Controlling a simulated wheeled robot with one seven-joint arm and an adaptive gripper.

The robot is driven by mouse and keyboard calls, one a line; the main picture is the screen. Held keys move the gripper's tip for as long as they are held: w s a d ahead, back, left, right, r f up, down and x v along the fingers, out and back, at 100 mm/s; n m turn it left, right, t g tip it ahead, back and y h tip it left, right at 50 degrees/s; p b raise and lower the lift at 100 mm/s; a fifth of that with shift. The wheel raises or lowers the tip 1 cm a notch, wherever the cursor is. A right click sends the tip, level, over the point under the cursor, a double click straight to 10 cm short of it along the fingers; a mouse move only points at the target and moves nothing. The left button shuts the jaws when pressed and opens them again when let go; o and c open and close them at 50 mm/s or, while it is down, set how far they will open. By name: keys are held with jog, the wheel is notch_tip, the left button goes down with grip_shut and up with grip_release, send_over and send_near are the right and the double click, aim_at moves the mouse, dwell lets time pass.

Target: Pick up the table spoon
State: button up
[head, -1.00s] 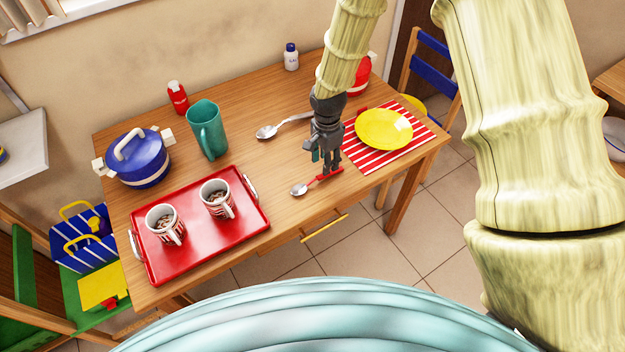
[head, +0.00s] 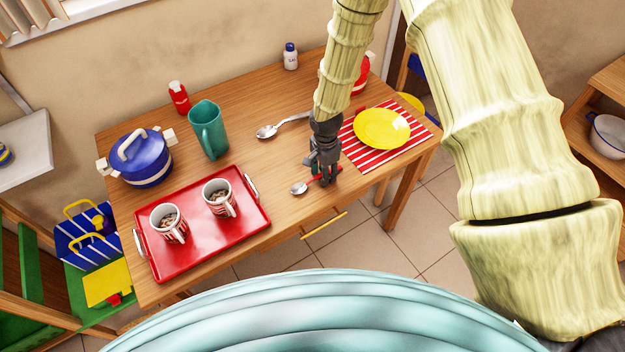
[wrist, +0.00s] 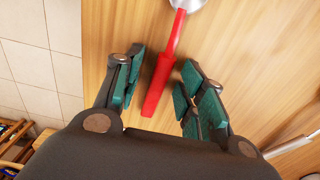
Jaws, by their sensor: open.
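A red-handled spoon (head: 300,188) with a silver bowl lies on the wooden table near its front edge. My gripper (head: 325,181) is at its handle, partly hiding it in the head view. In the wrist view the red handle (wrist: 160,85) lies between the two spread fingers of my gripper (wrist: 160,73), with a gap on each side. The spoon's bowl is cut off at the top of that view. My gripper is open and empty. An all-silver spoon (head: 268,131) lies farther back on the table, and my gripper is apart from it.
A red tray (head: 190,245) with two mugs is to the left. A yellow plate (head: 382,128) on a striped mat (head: 362,160) is close on the right. A teal pitcher (head: 208,130), a blue pot (head: 140,160) and red bottles stand farther back. The drawer handle (head: 325,225) is below the edge.

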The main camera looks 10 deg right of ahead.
grip_shut()
jog(key=shift+r, duration=0.1)
jog(key=shift+r+b, duration=0.7)
jog(key=shift+r, duration=0.35)
jog(key=s+r+b, duration=0.2)
jog(key=s+b, duration=0.3)
jog(key=s, duration=1.1)
jog(key=shift+a+r, duration=0.15)
jog(key=shift+r, duration=0.25)
